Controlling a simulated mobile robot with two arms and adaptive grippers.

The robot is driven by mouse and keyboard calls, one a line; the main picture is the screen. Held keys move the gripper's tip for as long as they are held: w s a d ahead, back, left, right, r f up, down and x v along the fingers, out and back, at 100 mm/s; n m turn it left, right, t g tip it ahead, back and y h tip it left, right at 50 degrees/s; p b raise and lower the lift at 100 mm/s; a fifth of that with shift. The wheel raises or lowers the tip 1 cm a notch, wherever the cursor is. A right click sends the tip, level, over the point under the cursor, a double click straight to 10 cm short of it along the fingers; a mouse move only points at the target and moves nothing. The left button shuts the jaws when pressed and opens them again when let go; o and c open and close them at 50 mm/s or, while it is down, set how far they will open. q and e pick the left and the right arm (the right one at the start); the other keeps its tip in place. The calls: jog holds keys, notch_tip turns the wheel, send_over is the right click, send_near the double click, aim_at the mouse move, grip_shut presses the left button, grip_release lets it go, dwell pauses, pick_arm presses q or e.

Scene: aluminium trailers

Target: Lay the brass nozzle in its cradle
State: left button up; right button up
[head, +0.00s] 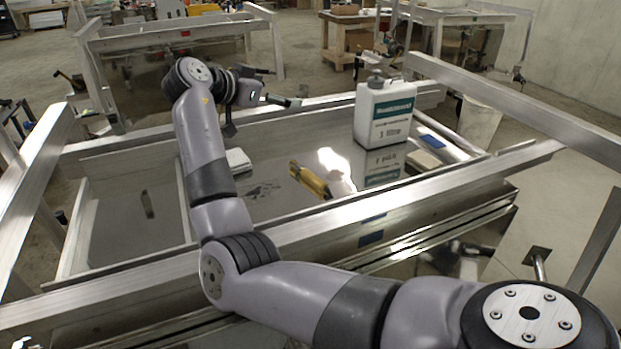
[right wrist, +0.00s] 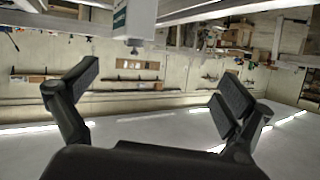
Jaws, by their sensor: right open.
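A yellow-brass piece (head: 308,180), apparently the nozzle, lies tilted on the shiny trailer bed, left of a bright patch. I cannot make out a cradle with certainty; a small white block (head: 237,160) lies on the bed beside my right forearm. My right gripper (head: 279,87) is open and empty, raised above the far side of the bed, well away from the brass piece. In the right wrist view its two fingers (right wrist: 155,92) stand wide apart with nothing between them. My left gripper is not in view.
A white jug with a green label (head: 384,112) stands at the bed's far right. Flat pads (head: 423,160) lie beside it. Aluminium rails (head: 300,226) border the bed, and a raised bar (head: 520,105) crosses at the right. The bed's left part is mostly clear.

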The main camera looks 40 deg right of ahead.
jog(key=s+a+f+m+g+y, duration=0.2)
jog(key=s+a+f+g+y, duration=0.25)
jog(key=f, duration=0.55)
jog(key=t+p, duration=0.2)
jog(key=p, duration=0.3)
send_near(314, 176)
jog(key=shift+g+x, duration=0.25)
jog(key=shift+x, duration=0.95)
jog(key=shift+d+f+n, duration=0.3)
jog(key=shift+d, duration=0.15)
jog(key=shift+d+f+p, duration=0.15)
jog(key=shift+d+p, duration=0.05)
jog(key=shift+p, duration=0.3)
jog(key=p+x, duration=0.2)
jog(key=x, duration=0.2)
jog(key=shift+d+f+p, duration=0.1)
jog(key=shift+f+p, duration=0.1)
jog(key=shift+p, duration=0.15)
jog(key=shift+d+f, duration=0.1)
jog(key=shift+f, duration=0.1)
jog(key=shift+w, duration=0.1)
jog(key=shift+c, duration=1.2)
jog(key=c, duration=1.2)
